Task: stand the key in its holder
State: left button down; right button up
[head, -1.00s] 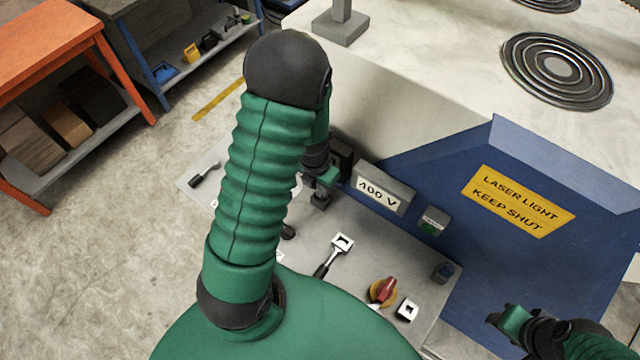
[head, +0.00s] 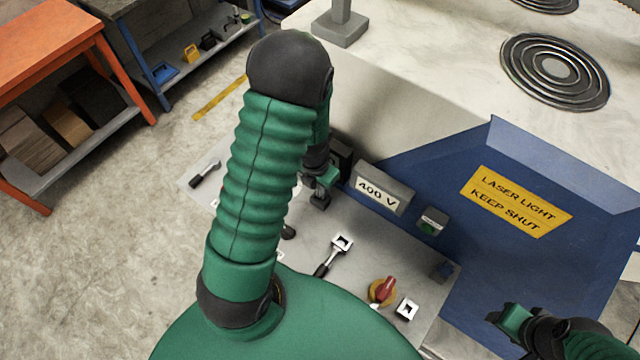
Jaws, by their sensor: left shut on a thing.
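My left gripper (head: 320,192) is low over the far part of the grey panel, just left of the 400 V box. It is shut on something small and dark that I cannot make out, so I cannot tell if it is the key. My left arm hides part of the panel. A white square piece with a dark opening (head: 407,309) sits on the near right of the panel; I cannot tell if it is the holder. My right gripper (head: 503,322) is at the lower right in front of the blue housing, apart from the panel; its jaws are unclear.
The panel (head: 340,215) carries a red knob on a yellow disc (head: 383,291), a black-handled piece with a white square end (head: 333,256) and another black-handled piece (head: 205,173). The 400 V box (head: 382,194) and a button box (head: 432,221) stand behind. The blue housing (head: 500,160) rises at right.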

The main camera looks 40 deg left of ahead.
pick_arm(q)
jog(key=shift+f+b, duration=0.8)
jog(key=shift+f, duration=0.15)
jog(key=c, duration=1.1)
grip_release()
jog(key=shift+r, duration=0.1)
jog(key=r+p, duration=0.1)
jog(key=r, duration=0.4)
jog(key=s+r+p, duration=0.1)
jog(key=r+p, duration=0.1)
jog(key=r, duration=0.4)
jog(key=r+p, duration=0.2)
jog(key=r, duration=0.3)
jog(key=shift+s+d+r, duration=0.1)
jog(key=shift+s+r, duration=0.2)
jog(key=shift+s, duration=0.1)
